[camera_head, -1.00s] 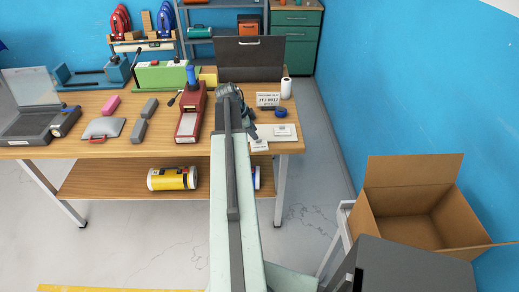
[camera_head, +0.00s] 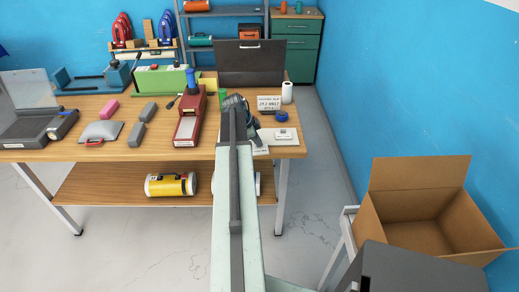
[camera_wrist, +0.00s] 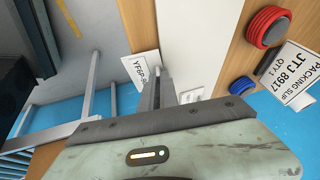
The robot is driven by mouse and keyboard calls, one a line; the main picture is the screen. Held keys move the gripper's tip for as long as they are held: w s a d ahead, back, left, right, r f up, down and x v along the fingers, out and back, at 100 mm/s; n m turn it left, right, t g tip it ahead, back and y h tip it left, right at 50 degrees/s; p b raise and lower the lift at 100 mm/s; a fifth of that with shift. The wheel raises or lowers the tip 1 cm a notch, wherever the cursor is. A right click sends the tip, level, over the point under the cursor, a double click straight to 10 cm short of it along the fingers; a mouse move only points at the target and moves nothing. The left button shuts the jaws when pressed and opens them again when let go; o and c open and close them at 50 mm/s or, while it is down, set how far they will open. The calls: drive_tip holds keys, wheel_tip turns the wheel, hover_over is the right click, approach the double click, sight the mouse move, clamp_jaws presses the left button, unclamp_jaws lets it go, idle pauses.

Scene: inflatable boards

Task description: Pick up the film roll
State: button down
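I cannot tell for sure which item is the film roll. A yellow roll-like cylinder (camera_head: 171,184) with dark and white ends lies on the lower shelf, left of my arm. A small white roll (camera_head: 287,92) stands upright at the right back of the tabletop. Another pale round end shows on the lower shelf, mostly hidden behind my arm. My gripper (camera_head: 238,102) is over the right part of the table, apart from both rolls. In the wrist view my gripper (camera_wrist: 158,90) shows narrow grey parts. Its opening is unclear, and nothing held can be made out.
The wooden table (camera_head: 100,154) carries a red press (camera_head: 188,125), a green machine (camera_head: 160,78), pouches and labels. A red ring (camera_wrist: 268,27) and a blue ring (camera_wrist: 242,86) show in the wrist view. An open carton (camera_head: 418,202) stands at right. Floor shows before the table.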

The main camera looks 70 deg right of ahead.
drive_tip(key=shift+r, duration=0.1)
wheel_tip(320, 180, up, 4)
drive_tip(key=p, duration=0.4)
drive_tip(key=w+a+p, duration=0.1)
drive_tip(key=w+a, duration=0.3)
drive_tip(key=a, duration=1.1)
drive_tip(key=shift+a+r, duration=0.25)
drive_tip(key=shift+r, duration=0.15)
drive_tip(key=shift+w, duration=0.1)
